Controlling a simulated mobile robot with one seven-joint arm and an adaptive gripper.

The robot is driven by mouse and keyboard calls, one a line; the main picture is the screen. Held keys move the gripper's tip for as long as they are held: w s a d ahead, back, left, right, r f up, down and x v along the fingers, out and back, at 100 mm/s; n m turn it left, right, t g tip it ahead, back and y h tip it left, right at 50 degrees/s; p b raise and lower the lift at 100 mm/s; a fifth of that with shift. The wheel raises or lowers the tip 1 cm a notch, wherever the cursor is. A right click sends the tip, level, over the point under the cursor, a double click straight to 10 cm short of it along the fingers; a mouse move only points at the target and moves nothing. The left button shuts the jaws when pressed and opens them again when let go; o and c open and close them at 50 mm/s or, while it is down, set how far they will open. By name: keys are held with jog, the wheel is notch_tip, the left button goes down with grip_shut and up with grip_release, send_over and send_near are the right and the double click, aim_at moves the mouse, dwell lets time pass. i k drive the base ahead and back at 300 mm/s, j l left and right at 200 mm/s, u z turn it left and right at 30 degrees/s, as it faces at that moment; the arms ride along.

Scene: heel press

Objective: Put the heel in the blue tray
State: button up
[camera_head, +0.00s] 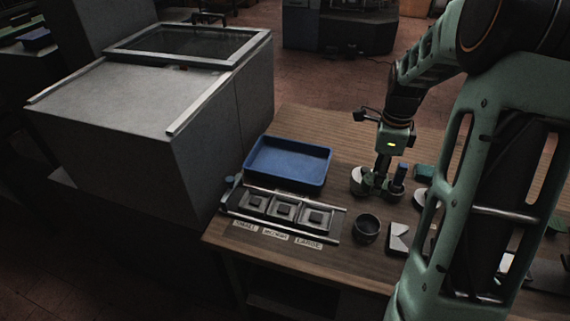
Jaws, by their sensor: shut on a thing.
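The blue tray (288,163) lies on the wooden table, left of my gripper, and looks empty. My gripper (376,190) points down, low over the table to the right of the tray. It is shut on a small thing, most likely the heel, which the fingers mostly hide. I cannot make out its shape or whether it touches the table.
A rail with several square blocks (284,209) and size labels lies in front of the tray. A large grey machine (150,110) borders the table's left.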

aim_at(309, 170)
jog(key=i+j+z, duration=0.2)
jog(key=j, duration=0.4)
jog(key=j+z, duration=0.15)
jog(key=j, duration=0.45)
